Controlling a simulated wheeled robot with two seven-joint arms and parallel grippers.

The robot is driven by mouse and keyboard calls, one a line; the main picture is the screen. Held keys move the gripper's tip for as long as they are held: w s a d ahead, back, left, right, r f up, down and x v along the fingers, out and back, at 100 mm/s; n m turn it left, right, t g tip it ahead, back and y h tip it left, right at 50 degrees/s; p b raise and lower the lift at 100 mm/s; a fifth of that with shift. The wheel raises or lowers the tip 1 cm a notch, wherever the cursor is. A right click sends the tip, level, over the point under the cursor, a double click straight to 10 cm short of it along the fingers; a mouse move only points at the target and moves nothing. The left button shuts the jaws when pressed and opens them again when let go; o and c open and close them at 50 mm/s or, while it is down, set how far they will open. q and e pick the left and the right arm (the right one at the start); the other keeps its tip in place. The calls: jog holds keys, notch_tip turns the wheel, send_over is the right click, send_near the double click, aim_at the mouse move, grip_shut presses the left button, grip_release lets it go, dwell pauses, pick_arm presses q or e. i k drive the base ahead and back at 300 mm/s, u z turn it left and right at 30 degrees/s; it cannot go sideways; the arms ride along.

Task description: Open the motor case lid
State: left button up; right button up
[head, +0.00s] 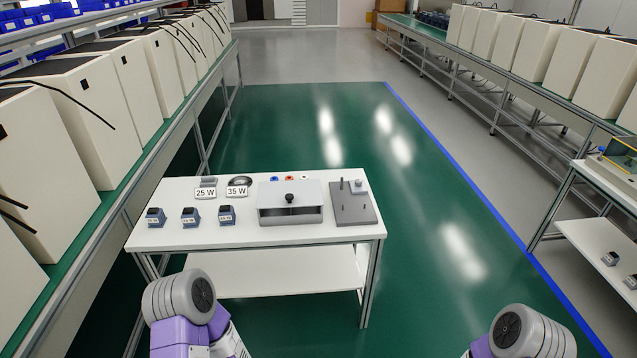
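A light grey case (291,217) stands on the white table, right of the table's middle. A pale flat lid (275,193) with a black knob (290,198) shows at its top. A dark gap shows along the case's front, below the lid's front edge. I cannot tell how the lid is hinged. My arms come in at the bottom of the head view, left and right of the table's front. Both are apart from the case. Neither gripper's fingers are in view.
On the white table (160,190), several small blue-grey blocks (190,217) stand left of the case. Labels "25 W" (206,193) and "35 W" (237,192) are behind them. A grey plate with pegs (352,210) is right of the case. Green floor around the table is clear.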

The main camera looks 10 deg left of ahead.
aim_at(308, 192)
jog(key=u, duration=0.3)
jog(key=i, duration=0.75)
jog(key=u, duration=0.6)
